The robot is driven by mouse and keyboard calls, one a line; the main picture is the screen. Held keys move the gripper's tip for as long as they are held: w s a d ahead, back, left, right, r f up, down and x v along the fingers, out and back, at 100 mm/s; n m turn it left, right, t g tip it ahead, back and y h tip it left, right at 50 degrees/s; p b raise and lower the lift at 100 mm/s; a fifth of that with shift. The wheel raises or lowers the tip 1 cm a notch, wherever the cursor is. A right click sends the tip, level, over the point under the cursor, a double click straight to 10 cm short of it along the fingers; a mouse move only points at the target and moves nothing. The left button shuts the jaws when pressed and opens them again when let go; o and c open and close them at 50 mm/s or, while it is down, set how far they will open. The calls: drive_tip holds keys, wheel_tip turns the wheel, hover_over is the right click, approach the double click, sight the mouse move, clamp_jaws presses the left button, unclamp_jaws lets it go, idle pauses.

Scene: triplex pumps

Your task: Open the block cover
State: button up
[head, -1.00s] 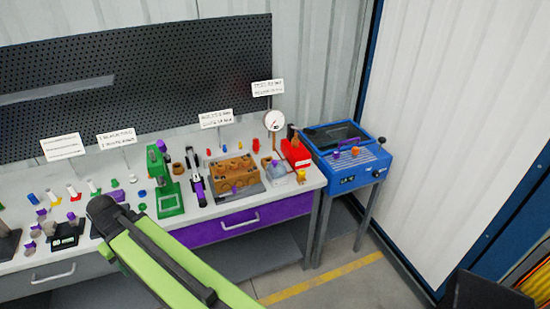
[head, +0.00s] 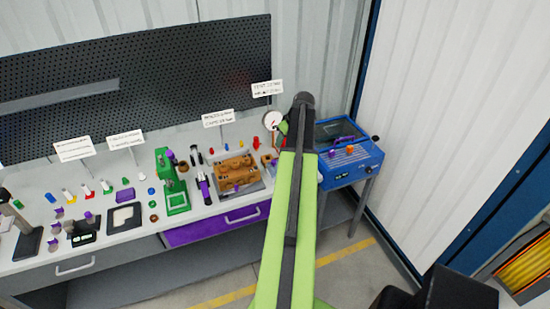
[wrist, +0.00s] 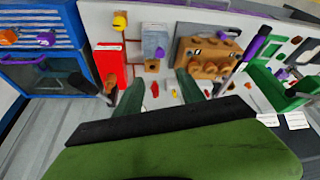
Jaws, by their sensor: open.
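A brown block (head: 235,170) with rounded hollows and a purple knob sits in a grey tray on the bench. It also shows in the wrist view (wrist: 208,62), upside down. A small light grey block (wrist: 155,42) with a purple knob stands beside it; my arm hides most of it in the head view. I cannot tell which part is the block cover. My gripper (wrist: 160,92) is open and empty, its two green fingers pointing toward the bench's back-right area, apart from both blocks.
A blue machine (head: 350,160) with a dark window stands right of the bench. A red box (wrist: 108,65) is near the grey block. A green press (head: 172,182) and a black-purple tool (head: 204,188) stand left of the brown block. Sign posts line the back.

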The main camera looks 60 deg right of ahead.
sight(274, 161)
drive_tip(key=b+x, duration=1.6)
drive_tip(key=x, duration=0.1)
drive_tip(key=shift+s+f, duration=0.1)
drive_tip(key=shift+f, duration=0.2)
drive_tip(key=shift+r, duration=0.1)
clamp_jaws()
idle(0.4)
